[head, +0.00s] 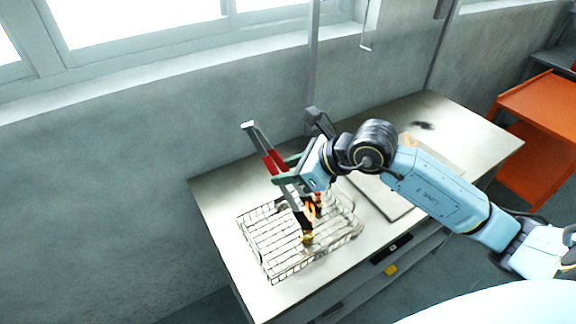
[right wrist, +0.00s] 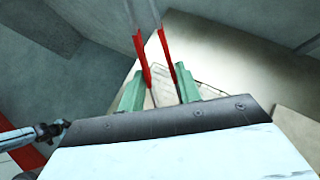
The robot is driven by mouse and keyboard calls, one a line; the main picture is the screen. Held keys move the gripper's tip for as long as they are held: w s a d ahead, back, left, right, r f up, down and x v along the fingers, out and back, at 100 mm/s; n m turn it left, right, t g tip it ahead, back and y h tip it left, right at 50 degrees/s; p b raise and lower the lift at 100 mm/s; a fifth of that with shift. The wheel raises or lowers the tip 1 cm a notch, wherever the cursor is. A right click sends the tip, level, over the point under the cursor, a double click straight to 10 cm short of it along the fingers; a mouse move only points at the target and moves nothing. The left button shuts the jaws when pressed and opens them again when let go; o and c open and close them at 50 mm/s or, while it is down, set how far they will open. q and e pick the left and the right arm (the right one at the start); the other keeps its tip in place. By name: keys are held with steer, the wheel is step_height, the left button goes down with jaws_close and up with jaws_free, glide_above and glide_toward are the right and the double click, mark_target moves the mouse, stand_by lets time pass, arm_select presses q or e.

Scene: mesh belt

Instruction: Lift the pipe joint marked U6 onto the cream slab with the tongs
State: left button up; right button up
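My right gripper (head: 279,170) has its green fingers closed around the tongs (head: 268,152), which have red grips. The tongs slant down, their dark lower end inside the wire basket (head: 262,262). In the right wrist view the red grips of the tongs (right wrist: 143,62) sit between the green fingers (right wrist: 158,88). A brass-coloured pipe joint (head: 307,238) is at the tongs' lower end; I cannot tell whether they grip it. Orange pieces (head: 318,198) show beside the tongs. No U6 mark is readable. A pale slab (head: 388,202) lies right of the basket, partly hidden by my right arm. My left gripper is not in view.
The basket stands on a pale worktop (head: 215,195) against a grey wall with a window. A vertical post (head: 313,70) rises behind it. A small orange thing (head: 408,139) shows behind my arm. An orange shelf unit (head: 540,100) stands right. The worktop's back right is mostly clear.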

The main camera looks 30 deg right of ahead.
steer(key=shift+f+b, duration=2.05)
steer(key=shift+f, duration=0.9)
steer(key=shift+c, duration=0.5)
jaws_close()
step_height(320, 180, up, 12)
steer(key=p, duration=0.7)
steer(key=shift+p, duration=0.4)
